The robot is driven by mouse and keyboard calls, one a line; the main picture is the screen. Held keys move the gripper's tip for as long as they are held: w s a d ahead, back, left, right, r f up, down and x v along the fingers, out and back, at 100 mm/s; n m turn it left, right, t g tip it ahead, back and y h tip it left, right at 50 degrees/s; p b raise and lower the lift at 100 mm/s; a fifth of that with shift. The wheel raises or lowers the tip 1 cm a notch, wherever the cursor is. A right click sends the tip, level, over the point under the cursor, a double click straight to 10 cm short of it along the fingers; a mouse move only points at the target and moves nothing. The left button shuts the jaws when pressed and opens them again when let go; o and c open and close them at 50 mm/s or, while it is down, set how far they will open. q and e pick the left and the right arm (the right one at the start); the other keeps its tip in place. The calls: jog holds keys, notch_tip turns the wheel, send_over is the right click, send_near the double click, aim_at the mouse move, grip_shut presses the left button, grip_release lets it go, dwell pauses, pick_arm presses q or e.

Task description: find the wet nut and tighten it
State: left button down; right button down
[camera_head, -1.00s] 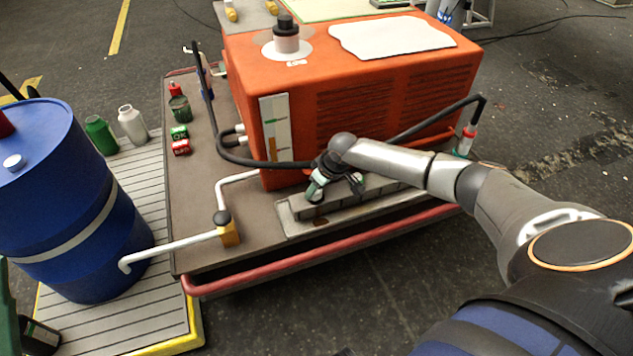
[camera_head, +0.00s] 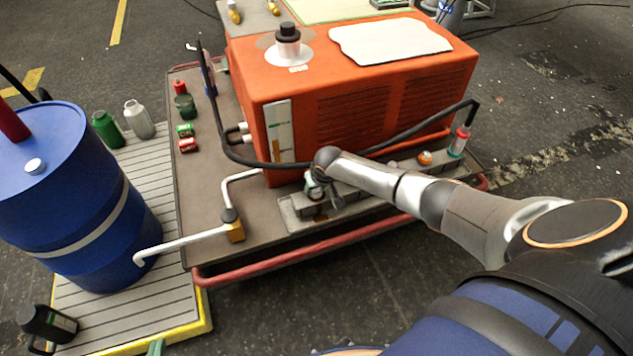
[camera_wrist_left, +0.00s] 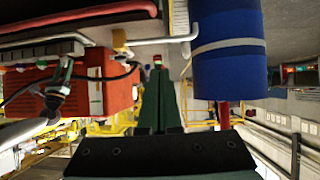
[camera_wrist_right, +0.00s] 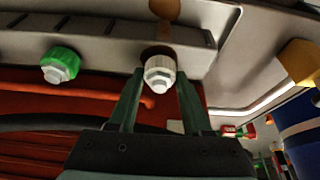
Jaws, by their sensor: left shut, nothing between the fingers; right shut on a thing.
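My right gripper (camera_head: 325,196) is at the grey manifold (camera_head: 296,208) in front of the orange machine. In the right wrist view, my right gripper's fingers (camera_wrist_right: 160,80) are shut on a white nut (camera_wrist_right: 162,68). A dark brown patch shows around the nut's base, and a brown stain (camera_wrist_right: 165,9) lies on the surface beside it. A green nut (camera_wrist_right: 60,65) is to the left, apart from the fingers. An orange nut (camera_head: 424,157) shows farther right along the manifold. My left gripper (camera_wrist_left: 158,85) is shut and empty; its green tip (camera_head: 156,347) shows at the head view's bottom edge.
The orange machine (camera_head: 360,88) stands behind the manifold. A black hose (camera_head: 228,150) and a white pipe (camera_head: 185,242) run at its left. A red rail (camera_head: 300,259) edges the platform. A blue barrel (camera_head: 95,230) stands left on a slatted pallet (camera_head: 180,320).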

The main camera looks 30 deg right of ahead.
jog(key=shift+s+a+m+p, duration=0.1)
jog(key=shift+m+p, duration=0.25)
jog(key=shift+m, duration=0.05)
pick_arm(q)
jog(key=shift+s+d+f+g+p, duration=0.15)
jog(key=shift+s+f+g+p, duration=0.15)
jog(key=shift+s+f+g, duration=0.35)
jog(key=shift+s+d+f+g+p, duration=0.1)
jog(key=shift+s+f+g+p, duration=0.2)
jog(key=shift+s+f, duration=0.45)
pick_arm(e)
jog(key=shift+m+h, duration=0.5)
jog(key=shift+m, duration=0.6)
pick_arm(q)
jog(key=shift+s+r, duration=0.15)
pick_arm(e)
jog(key=shift+c, duration=1.7)
grip_release()
